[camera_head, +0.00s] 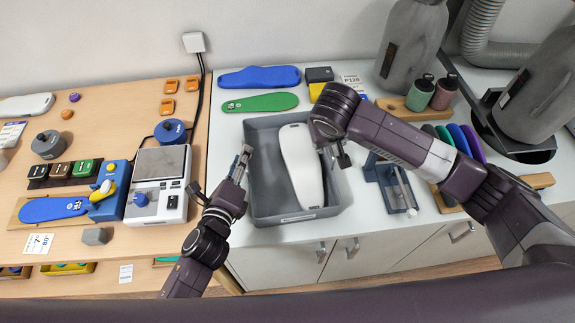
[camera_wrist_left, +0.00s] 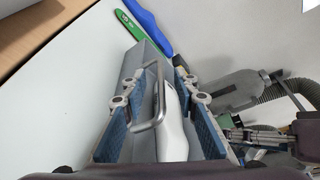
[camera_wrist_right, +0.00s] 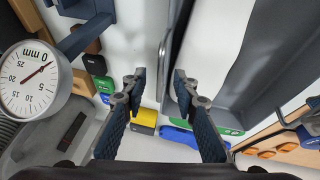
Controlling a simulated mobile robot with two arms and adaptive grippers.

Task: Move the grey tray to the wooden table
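The grey tray (camera_head: 268,198) stands on the white worktop and holds a white shoe-last-like form (camera_head: 302,168). The wooden table (camera_head: 122,105) is to its left. My left gripper (camera_head: 243,163) is at the tray's left wall; in the left wrist view its open fingers (camera_wrist_left: 150,98) stand on either side of a metal handle (camera_wrist_left: 158,80). My right gripper (camera_head: 335,155) is at the tray's right wall, partly hidden by its arm in the head view. In the right wrist view its fingers (camera_wrist_right: 158,88) are apart, close to the tray's wall (camera_wrist_right: 175,55).
A scale (camera_head: 158,178), a blue clamp fixture (camera_head: 108,192) and a blue insole (camera_head: 52,209) occupy the table's front. Green (camera_head: 260,102) and blue (camera_head: 258,77) insoles lie behind the tray. A small press stand (camera_head: 390,185) is to its right. Bare wood shows at the table's middle back.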

